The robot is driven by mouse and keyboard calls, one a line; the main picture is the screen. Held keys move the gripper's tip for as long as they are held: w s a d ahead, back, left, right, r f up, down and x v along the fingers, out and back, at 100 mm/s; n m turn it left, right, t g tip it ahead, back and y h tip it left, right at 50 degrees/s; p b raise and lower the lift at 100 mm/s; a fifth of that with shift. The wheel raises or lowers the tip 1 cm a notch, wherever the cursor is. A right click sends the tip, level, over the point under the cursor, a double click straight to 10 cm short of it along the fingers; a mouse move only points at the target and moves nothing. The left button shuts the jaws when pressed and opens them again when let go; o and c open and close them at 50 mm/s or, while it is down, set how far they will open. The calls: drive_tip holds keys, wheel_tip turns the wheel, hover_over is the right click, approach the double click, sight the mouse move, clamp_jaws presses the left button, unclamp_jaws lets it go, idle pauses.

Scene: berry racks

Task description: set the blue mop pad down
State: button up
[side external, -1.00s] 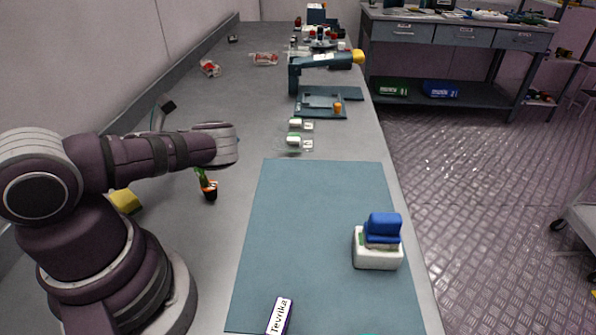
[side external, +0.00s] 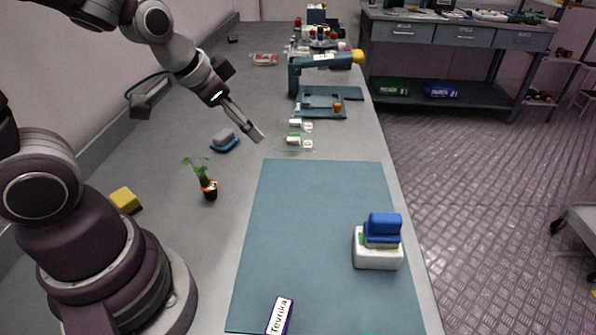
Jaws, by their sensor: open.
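A flat blue pad with a grey block-like top (side external: 225,140) lies on the grey bench left of the teal mat. Another blue piece (side external: 384,225) rests on top of a white box (side external: 377,256) on the mat's right side. I cannot tell for certain which of the two is the mop pad. My gripper (side external: 258,136) points down and to the right above the bench, right of the flat blue pad and apart from it. It is open, with nothing seen between its fingers, though the gap is hard to make out at this angle.
A small potted plant (side external: 209,188) and a yellow block (side external: 125,200) stand left of the teal mat (side external: 310,215). Small white-and-green items (side external: 294,140) lie just beyond it. A labelled dark box (side external: 279,316) sits at the near edge. The mat's middle is clear.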

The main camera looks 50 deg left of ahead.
drive_tip(key=s+d+r+n+g, duration=0.1)
drive_tip(key=s+d+r+n, duration=0.1)
drive_tip(key=s+d+r, duration=0.2)
drive_tip(key=s, duration=0.3)
drive_tip(key=shift+s+d+r+h, duration=0.15)
drive_tip(key=shift+s+d+h, duration=0.15)
drive_tip(key=shift+d, duration=0.05)
